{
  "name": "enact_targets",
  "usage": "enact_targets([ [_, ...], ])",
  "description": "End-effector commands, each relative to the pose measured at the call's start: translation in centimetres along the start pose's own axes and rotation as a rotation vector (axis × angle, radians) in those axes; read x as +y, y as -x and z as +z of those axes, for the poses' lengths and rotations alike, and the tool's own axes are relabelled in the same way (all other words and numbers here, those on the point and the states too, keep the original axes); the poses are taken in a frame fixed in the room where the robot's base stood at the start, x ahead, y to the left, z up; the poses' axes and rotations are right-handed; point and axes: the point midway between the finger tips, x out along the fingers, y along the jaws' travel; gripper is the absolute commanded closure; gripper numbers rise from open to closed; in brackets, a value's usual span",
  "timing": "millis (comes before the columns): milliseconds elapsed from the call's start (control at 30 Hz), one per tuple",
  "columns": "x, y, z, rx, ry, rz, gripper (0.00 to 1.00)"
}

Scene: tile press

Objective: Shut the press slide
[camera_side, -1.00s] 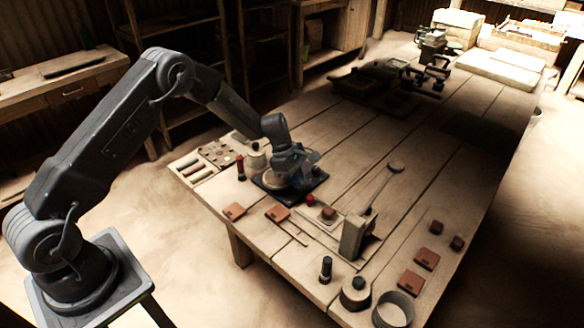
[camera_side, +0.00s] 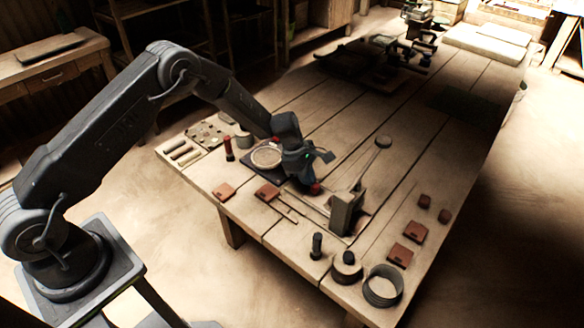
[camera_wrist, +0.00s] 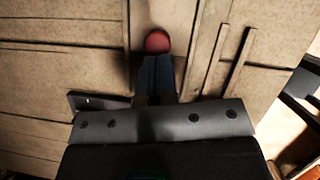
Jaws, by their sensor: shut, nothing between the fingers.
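The press (camera_side: 345,212) stands near the front of the table, with a long lever ending in a round pad (camera_side: 383,141). A round red knob (camera_side: 316,188) shows on the press's left side, partly hidden by my gripper. The wrist view shows the knob (camera_wrist: 157,41) just beyond my fingertips, at the end of a pale strip (camera_wrist: 168,12) that may be the slide. My gripper (camera_side: 310,180) is shut and empty, low beside the knob; in the wrist view its bluish fingers (camera_wrist: 157,72) are together. I cannot tell whether they touch the knob. Much of the slide is hidden.
A dark plate with a round pale dish (camera_side: 266,157) lies left of my gripper. Reddish tiles (camera_side: 267,191) and thin sticks (camera_side: 286,208) lie in front. A dark cylinder (camera_side: 316,246), a round pot (camera_side: 346,268) and a ring (camera_side: 383,286) stand at the front edge.

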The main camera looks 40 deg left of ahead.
Motion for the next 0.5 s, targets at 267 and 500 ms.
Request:
enact_targets([
  [267,-1.3,-1.8,4.3,0.0,-0.001,-0.001,1.0],
  [500,-1.4,-1.9,4.4,0.001,0.002,-0.001,1.0],
])
